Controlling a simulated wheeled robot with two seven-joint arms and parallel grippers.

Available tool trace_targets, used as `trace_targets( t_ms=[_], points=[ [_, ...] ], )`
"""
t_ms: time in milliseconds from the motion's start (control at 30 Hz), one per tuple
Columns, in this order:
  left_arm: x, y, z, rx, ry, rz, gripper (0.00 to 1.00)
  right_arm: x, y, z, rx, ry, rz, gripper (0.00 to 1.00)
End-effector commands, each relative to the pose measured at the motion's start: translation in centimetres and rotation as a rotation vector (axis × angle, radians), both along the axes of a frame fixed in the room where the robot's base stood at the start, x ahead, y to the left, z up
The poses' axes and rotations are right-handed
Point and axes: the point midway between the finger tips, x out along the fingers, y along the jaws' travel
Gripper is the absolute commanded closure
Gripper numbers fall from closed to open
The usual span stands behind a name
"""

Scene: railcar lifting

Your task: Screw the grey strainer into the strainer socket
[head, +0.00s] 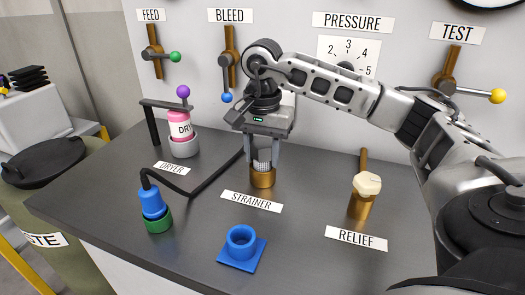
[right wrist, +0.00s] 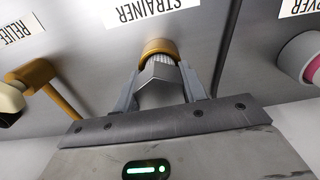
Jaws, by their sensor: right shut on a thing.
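The grey strainer (head: 262,156) stands upright at the brass strainer socket (head: 262,178), behind the STRAINER label (head: 251,201). My right gripper (head: 263,163) points down from above and is shut on the strainer, with a finger on each side. In the right wrist view the strainer (right wrist: 160,84) sits between the fingers, with its ribbed end against the brass socket (right wrist: 158,47). I cannot tell how deep it is in the socket. My left gripper is not in view.
Left of the socket are a black pipe (head: 205,182), a blue fitting in a green ring (head: 158,222) and the pink dryer (head: 180,124). A blue holder (head: 241,245) sits in front. The brass relief valve (head: 362,197) stands right. Valve levers line the wall behind.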

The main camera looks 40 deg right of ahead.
Motion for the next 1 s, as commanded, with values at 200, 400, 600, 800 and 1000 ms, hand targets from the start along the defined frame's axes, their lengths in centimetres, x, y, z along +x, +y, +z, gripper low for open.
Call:
trace_targets(
  t_ms=[200,400,600,800,1000],
  points=[
    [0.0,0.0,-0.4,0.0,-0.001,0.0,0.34,0.0,0.0,-0.5,0.0,-0.002,0.0,0.53],
    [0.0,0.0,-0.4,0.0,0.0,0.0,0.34,0.0,0.0,-0.4,0.0,0.0,0.0,0.33],
    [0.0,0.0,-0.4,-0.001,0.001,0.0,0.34,0.0,0.0,-0.5,0.0,0.001,0.0,0.33],
    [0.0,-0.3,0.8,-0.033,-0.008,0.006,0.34,0.1,0.0,1.2,0.001,-0.005,-0.001,0.33],
    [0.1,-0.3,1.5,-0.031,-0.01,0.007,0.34,0.1,0.0,6.4,0.0,-0.007,0.0,0.33]
  ],
)
